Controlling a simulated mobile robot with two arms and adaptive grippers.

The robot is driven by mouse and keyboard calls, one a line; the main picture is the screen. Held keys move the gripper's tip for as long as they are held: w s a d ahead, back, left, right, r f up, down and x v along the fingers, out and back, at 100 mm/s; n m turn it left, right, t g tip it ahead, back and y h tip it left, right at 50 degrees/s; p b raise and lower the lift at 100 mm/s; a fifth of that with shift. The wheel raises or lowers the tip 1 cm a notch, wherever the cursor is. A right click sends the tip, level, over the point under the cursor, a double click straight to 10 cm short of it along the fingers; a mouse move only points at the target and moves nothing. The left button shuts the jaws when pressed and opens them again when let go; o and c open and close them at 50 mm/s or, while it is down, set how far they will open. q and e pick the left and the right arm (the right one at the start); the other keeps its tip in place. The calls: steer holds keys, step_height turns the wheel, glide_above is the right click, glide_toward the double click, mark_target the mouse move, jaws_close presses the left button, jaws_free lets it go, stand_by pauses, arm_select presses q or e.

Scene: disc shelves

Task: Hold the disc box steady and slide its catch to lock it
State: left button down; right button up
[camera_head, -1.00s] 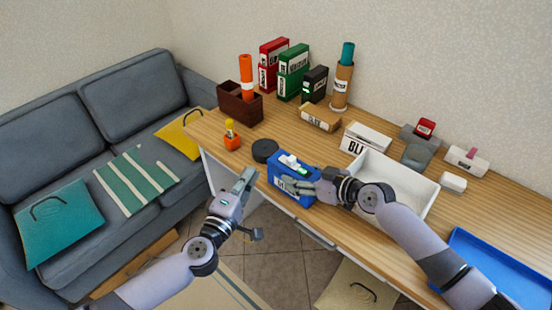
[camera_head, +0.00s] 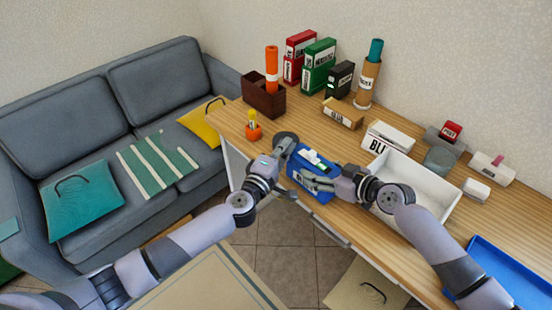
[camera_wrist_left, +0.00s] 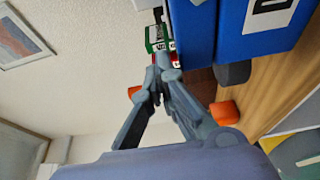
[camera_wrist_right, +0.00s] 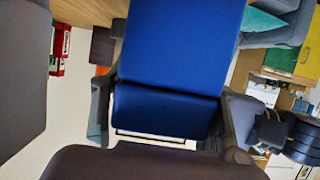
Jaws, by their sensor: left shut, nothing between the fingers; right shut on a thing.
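The blue disc box (camera_head: 314,184) stands near the desk's front edge, with a white and green catch (camera_head: 317,159) on its top. My right gripper (camera_head: 318,181) is shut on the box from the right; in the right wrist view the blue box (camera_wrist_right: 180,60) fills the space between its fingers (camera_wrist_right: 165,118). My left gripper (camera_head: 281,150) is at the left of the box, close to it. In the left wrist view its fingertips (camera_wrist_left: 161,75) are together and empty, beside the blue box (camera_wrist_left: 225,30). I cannot tell whether they touch it. The catch is hidden in both wrist views.
A dark round object (camera_head: 287,137) sits behind my left gripper. Binders (camera_head: 319,66) stand at the back. A blue tray (camera_head: 500,270) lies at the right.

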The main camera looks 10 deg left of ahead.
mark_target(309, 156)
arm_select(q)
steer(key=shift+s+d, duration=0.5)
steer(key=shift+d, duration=0.4)
steer(key=shift+s+d, duration=0.45)
steer(key=shift+d, duration=0.4)
steer(key=shift+s+d, duration=0.5)
steer(key=shift+d, duration=0.2)
steer(key=shift+s+d, duration=0.5)
steer(key=shift+d, duration=0.15)
steer(key=w+a, duration=0.1)
steer(key=a, duration=0.1)
steer(key=w+a, duration=0.1)
steer(key=shift+w+a, duration=0.35)
steer(key=v, duration=1)
arm_select(e)
steer(key=o, duration=1.4)
